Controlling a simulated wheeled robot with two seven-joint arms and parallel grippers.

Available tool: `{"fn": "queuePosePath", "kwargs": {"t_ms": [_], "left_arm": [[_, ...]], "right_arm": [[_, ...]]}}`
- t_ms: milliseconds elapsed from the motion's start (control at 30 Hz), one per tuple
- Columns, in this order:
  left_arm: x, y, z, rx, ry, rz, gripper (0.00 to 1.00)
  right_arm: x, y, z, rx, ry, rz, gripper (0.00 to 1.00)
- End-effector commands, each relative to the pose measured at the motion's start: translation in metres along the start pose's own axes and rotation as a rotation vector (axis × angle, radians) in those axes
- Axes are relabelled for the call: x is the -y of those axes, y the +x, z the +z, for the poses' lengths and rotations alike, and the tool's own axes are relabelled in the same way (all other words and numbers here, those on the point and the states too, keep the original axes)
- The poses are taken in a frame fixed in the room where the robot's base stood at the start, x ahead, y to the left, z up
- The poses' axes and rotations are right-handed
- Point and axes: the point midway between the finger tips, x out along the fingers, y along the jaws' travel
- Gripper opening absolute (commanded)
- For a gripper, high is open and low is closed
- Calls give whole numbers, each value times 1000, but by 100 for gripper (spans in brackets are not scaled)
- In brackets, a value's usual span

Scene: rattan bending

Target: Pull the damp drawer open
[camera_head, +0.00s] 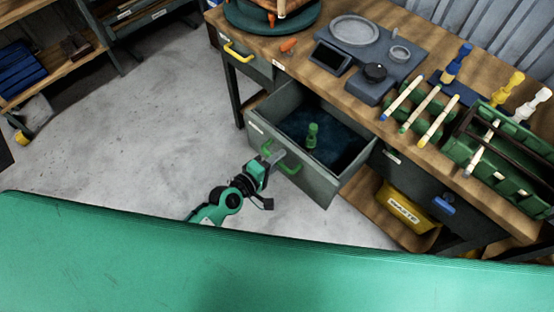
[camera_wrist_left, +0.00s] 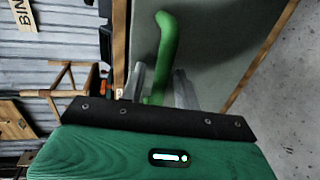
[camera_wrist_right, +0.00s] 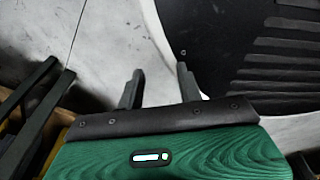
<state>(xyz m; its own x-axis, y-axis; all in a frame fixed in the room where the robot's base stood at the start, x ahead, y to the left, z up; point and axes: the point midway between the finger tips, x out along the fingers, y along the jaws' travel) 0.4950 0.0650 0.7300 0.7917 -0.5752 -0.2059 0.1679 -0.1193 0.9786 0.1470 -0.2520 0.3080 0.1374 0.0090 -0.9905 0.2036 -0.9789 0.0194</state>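The damp drawer (camera_head: 310,178) is grey and stands pulled well out from under the workbench. Its inside shows a dark blue lining and a green peg-like piece (camera_head: 311,135). Its green bar handle (camera_head: 289,170) is on the front face, and it also shows in the left wrist view (camera_wrist_left: 166,40). My left gripper (camera_head: 273,158) is at this handle. In the left wrist view its fingers (camera_wrist_left: 160,85) stand apart on either side of the handle, with a gap visible on the right. My right gripper (camera_wrist_right: 160,85) is open and empty above the floor; the head view does not show it.
The wooden workbench (camera_head: 325,85) carries a grey device, a green rack with sticks and several coloured pegs. A yellow-handled drawer (camera_head: 245,60) is at left. A yellow bin (camera_head: 405,212) sits below. The concrete floor (camera_head: 130,130) at left is clear.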

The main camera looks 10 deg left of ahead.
Motion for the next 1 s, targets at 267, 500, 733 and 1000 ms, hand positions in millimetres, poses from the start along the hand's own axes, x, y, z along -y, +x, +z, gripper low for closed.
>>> {"fn": "queuePosePath", "kwargs": {"t_ms": [267,500,733,1000], "left_arm": [[3,-41,0,1,1,-4,32],[4,-94,0,1,1,-5,32],[2,-127,0,0,2,-2,32],[0,-137,0,0,0,-1,32]], "right_arm": [[4,3,-2,0,2,-5,36],[2,5,-10,-9,1,-2,36],[-8,5,-16,-14,-2,9,36],[-7,4,-11,-6,-2,8,36]]}}
